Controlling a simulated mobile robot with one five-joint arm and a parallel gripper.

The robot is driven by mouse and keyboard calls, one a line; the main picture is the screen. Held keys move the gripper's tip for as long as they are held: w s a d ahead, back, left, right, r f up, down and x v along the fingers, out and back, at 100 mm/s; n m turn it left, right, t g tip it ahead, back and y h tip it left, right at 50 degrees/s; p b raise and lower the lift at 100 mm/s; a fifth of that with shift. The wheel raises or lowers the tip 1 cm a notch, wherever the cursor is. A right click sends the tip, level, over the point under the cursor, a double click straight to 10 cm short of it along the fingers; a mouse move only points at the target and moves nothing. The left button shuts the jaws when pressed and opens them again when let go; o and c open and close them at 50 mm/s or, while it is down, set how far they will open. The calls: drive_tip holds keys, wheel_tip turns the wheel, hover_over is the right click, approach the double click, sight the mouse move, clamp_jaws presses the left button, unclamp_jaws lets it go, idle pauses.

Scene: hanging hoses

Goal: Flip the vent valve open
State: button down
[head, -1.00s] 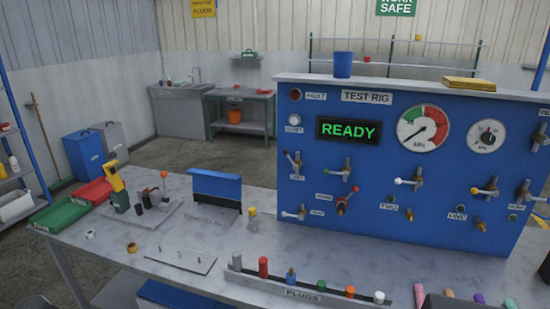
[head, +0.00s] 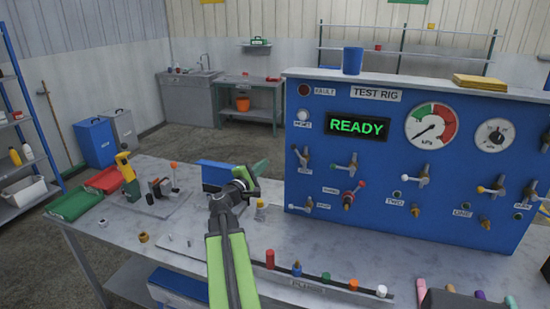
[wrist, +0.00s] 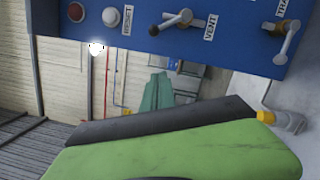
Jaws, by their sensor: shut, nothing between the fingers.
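The vent valve (head: 304,157) is at the left edge of the blue test rig panel (head: 400,228). Its lever has a dark tip and slants up and left. In the wrist view, turned sideways, the vent valve (wrist: 176,22) shows at the top beside its VENT label. My gripper (head: 263,165) is shut and empty, to the left of the panel, apart from the valve in the picture. The depth between them is hard to judge. A large green and dark part of mine fills the bottom of the wrist view.
The valve with a white tip (head: 308,206) sits below the vent valve. A red-handled valve (head: 349,198) and a green-tipped one (head: 344,168) are to its right. A small yellow-capped bottle (head: 260,211) stands on the bench before the panel. Coloured plugs line the front.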

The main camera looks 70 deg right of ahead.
sight(298, 154)
drive_tip(key=s+d+r+p, duration=0.2)
drive_tip(key=s+d, duration=0.2)
drive_tip(key=d, duration=0.5)
drive_tip(key=shift+s+d, duration=0.15)
drive_tip(key=shift+s, duration=0.25)
drive_tip(key=shift+r, duration=0.1)
